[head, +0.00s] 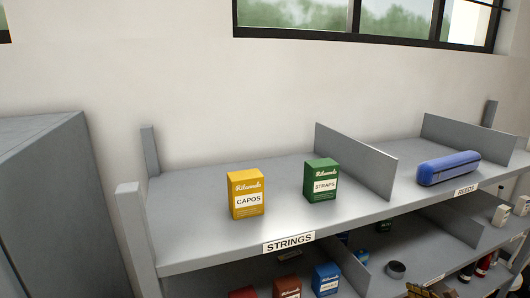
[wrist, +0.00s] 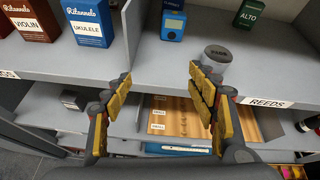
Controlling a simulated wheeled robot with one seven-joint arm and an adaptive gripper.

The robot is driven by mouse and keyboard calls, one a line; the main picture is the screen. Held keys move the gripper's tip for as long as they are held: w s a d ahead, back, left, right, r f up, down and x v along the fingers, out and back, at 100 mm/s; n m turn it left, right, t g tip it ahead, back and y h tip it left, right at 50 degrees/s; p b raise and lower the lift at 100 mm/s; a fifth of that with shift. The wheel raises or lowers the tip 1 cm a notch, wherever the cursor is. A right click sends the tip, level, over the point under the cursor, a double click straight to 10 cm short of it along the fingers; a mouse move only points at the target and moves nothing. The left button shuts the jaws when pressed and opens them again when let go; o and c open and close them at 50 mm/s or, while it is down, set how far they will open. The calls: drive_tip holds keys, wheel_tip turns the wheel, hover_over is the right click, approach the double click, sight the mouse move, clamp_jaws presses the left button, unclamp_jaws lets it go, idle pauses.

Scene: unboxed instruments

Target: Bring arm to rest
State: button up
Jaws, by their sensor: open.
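My gripper (wrist: 160,76) shows in the wrist view with its two yellow-padded fingers spread wide and nothing between them. It is in front of a shelf edge. A grey round container (wrist: 216,57) stands on that shelf, close behind the right fingertip in the picture.
In the head view, a yellow CAPOS box (head: 245,192), a green STRAPS box (head: 321,180) and a blue case (head: 448,168) sit on the top shelf (head: 205,225). The wrist view shows a UKULELE box (wrist: 89,22), an ALTO box (wrist: 251,13) and a wooden tray (wrist: 180,122) below.

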drive_tip(key=s+a+f+n+g+h+b, duration=0.1)
drive_tip(key=s+a+f+n+g+b, duration=0.1)
drive_tip(key=s+a+f+n+b, duration=0.2)
drive_tip(key=s+a+f+n+g+h+b, duration=0.2)
drive_tip(key=s+a+f+n+b, duration=0.2)
drive_tip(key=s+a+n+b, duration=0.6)
drive_tip(key=s+a+f+n+g+h+b, duration=0.1)
drive_tip(key=s+a+f+n+b, duration=0.3)
drive_tip(key=s+a+n+b, duration=0.4)
drive_tip(key=s+n+g+b, duration=0.1)
drive_tip(key=s+n+b, duration=0.3)
drive_tip(key=n, duration=0.4)
drive_tip(key=shift+f+h, duration=0.25)
drive_tip(key=shift+h, duration=0.05)
